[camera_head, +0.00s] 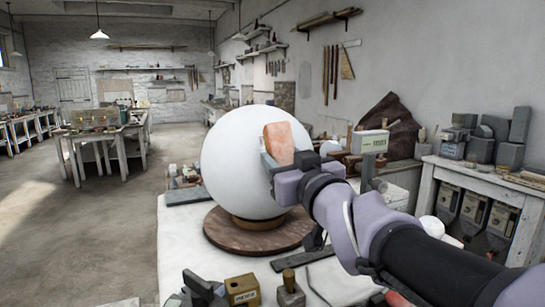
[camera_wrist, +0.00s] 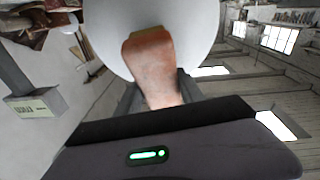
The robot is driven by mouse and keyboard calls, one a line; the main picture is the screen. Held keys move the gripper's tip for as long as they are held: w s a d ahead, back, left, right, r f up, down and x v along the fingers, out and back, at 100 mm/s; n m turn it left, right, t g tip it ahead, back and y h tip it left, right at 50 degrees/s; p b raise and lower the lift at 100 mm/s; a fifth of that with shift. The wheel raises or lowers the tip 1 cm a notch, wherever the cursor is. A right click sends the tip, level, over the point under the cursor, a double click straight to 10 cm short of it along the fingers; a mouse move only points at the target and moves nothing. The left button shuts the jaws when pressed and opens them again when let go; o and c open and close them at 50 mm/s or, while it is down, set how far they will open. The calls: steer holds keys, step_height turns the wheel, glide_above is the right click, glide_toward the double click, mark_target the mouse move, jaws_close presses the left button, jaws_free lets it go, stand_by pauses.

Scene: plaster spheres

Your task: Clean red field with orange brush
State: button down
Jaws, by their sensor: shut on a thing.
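A large white plaster sphere (camera_head: 232,165) rests on a round brown turntable (camera_head: 225,238) on the white workbench. My gripper (camera_head: 287,160) is at the right side of the sphere, shut on an orange brush (camera_head: 279,144). In the wrist view the brush (camera_wrist: 150,62) sticks out ahead of my gripper, in front of the white sphere (camera_wrist: 185,20). I cannot tell whether the brush touches the sphere. No red field shows on the visible part of the sphere; its far side and the part behind the brush are hidden.
A grey labelled box (camera_head: 370,141) and a dark stone piece stand behind my arm. Grey blocks sit on a side table (camera_head: 480,180) at the right. Open floor (camera_head: 100,220) lies left.

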steer(key=shift+w, duration=0.1)
steer(key=shift+w+a+f+b, duration=0.2)
steer(key=shift+w+b, duration=0.1)
steer(key=shift+w, duration=0.25)
stand_by(0.5)
steer(key=shift+s+d+f+b, duration=0.1)
steer(key=shift+s+f+b, duration=0.05)
steer(key=shift+f+b, duration=0.4)
steer(key=shift+s+d+f+b, duration=0.15)
steer(key=shift+f+b, duration=0.25)
steer(key=shift+f, duration=0.2)
steer(key=shift+r, duration=0.15)
steer(key=shift+w+a+r+p, duration=0.1)
steer(key=shift+r+p, duration=0.4)
steer(key=shift+r, duration=0.05)
steer(key=shift+w+a+r+p, duration=0.1)
steer(key=shift+r+p, duration=0.4)
steer(key=shift+w+a+r+p, duration=0.2)
steer(key=shift+r+p, duration=0.2)
steer(key=shift+r, duration=0.15)
steer(key=shift+w+a+r+p, duration=0.1)
steer(key=shift+w+r+p, duration=0.1)
steer(key=shift+r+p, duration=0.25)
